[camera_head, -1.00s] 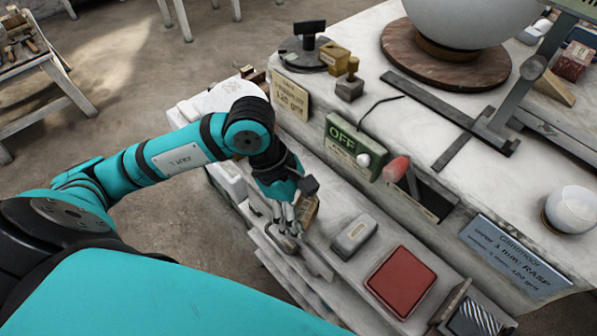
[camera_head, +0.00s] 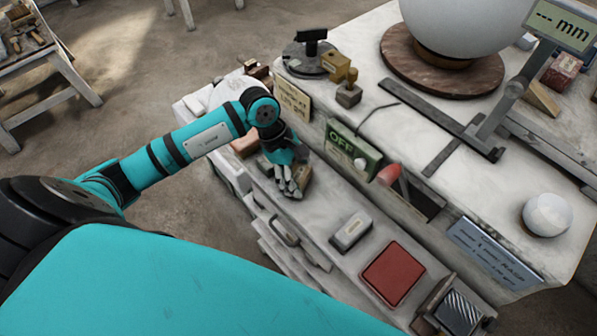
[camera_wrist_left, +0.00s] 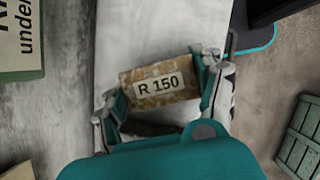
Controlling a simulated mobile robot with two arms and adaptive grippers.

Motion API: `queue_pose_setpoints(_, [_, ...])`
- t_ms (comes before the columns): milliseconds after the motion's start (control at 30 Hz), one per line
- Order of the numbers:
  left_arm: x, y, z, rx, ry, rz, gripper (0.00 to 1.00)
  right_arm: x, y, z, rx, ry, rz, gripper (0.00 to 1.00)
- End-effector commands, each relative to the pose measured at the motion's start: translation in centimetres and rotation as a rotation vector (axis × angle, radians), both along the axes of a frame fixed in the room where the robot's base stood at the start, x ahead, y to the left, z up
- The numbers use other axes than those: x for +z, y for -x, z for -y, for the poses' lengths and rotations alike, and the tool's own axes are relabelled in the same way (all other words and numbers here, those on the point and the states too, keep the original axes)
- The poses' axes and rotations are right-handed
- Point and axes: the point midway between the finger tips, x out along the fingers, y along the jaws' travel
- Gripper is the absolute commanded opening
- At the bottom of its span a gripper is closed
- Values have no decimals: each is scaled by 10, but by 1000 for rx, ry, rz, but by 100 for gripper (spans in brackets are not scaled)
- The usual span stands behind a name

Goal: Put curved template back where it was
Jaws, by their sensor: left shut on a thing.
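The curved template, a tan mottled block labelled "R 150" (camera_wrist_left: 158,85), is between the fingers of my left gripper (camera_wrist_left: 162,88) in the left wrist view. The fingers close on its two ends. A dark curved edge shows just below it. In the head view my left gripper (camera_head: 289,188) points down over the pale shelf (camera_head: 318,212) at the front of the bench, with part of the tan block showing beside the fingers. I cannot tell whether the block touches the shelf. My right gripper is not in view.
On the shelf are a grey block (camera_head: 351,231), a red pad (camera_head: 392,274) and a ridged metal piece (camera_head: 458,314). A green "OFF" box (camera_head: 353,149) and a red knob (camera_head: 388,174) are at the bench front. A large sphere (camera_head: 465,22) stands on a round board.

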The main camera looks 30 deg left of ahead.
Motion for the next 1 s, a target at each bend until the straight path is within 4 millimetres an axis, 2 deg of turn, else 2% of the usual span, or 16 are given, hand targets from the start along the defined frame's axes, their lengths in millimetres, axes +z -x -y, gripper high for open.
queue_pose_setpoints(233, [-4, 0, 0, -1, 0, 1, 33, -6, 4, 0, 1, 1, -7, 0])
queue_pose_setpoints(267, [-3, 0, 0, 0, 0, 0, 71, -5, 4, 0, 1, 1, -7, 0])
queue_pose_setpoints(433, [-2, 0, 0, 0, 0, 0, 93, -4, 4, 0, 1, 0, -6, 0])
queue_pose_setpoints(800, [3, 0, 0, 0, 0, 0, 93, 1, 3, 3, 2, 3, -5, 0])
queue_pose_setpoints(833, [3, -1, -2, 1, -1, 3, 93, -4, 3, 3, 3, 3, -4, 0])
queue_pose_setpoints(1000, [29, 0, -15, 0, -3, 5, 93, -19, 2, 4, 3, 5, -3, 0])
